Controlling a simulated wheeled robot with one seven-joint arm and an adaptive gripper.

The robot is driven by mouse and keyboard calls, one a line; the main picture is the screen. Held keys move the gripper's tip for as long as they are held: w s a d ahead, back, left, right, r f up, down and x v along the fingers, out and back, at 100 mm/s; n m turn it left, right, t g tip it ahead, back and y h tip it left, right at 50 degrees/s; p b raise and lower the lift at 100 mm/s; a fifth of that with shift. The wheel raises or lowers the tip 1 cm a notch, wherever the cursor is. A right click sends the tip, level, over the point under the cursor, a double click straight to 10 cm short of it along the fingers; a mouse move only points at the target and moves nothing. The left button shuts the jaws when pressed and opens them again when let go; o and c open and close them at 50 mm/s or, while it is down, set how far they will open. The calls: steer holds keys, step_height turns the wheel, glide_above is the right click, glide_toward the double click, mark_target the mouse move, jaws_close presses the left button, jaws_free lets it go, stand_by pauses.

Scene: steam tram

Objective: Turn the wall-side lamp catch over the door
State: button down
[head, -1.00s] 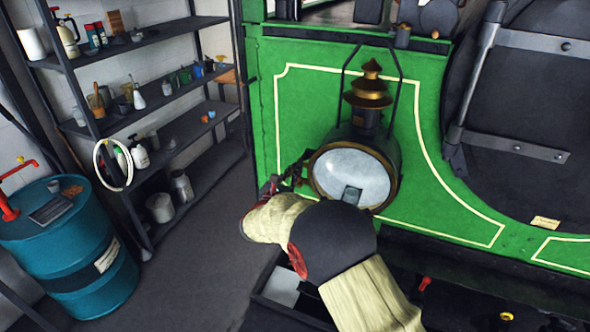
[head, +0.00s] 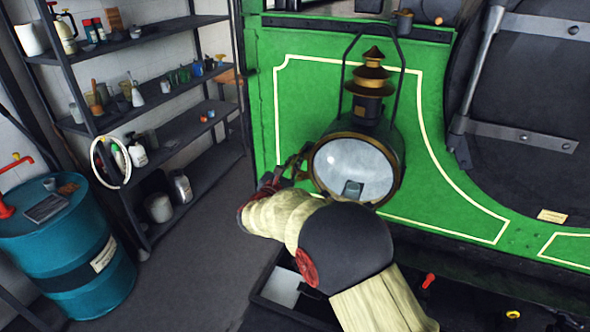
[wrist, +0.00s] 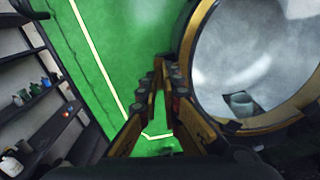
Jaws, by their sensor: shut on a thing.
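The lamp (head: 382,140) hangs on the green engine front, with a round, brass-rimmed glass door (head: 340,162) facing out and a tiered copper-coloured chimney. My gripper (head: 302,158) is at the shelf-side edge of the door.
A dark shelf rack (head: 190,125) with bottles and cans stands along the left wall. A blue drum (head: 62,250) with a red tap is at the left front. The floor (head: 210,235) between rack and engine is clear.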

steer(key=m+b, duration=0.7)
steer(key=b, duration=0.8)
steer(key=m+b, duration=0.8)
steer(key=b, duration=0.8)
steer(key=shift+s+d+f+m, duration=0.1)
steer(key=shift+d+m, duration=0.05)
steer(key=shift+m, duration=0.15)
steer(key=c, duration=2)
jaws_free()
steer(key=shift+f, duration=0.1)
steer(key=v, duration=1.2)
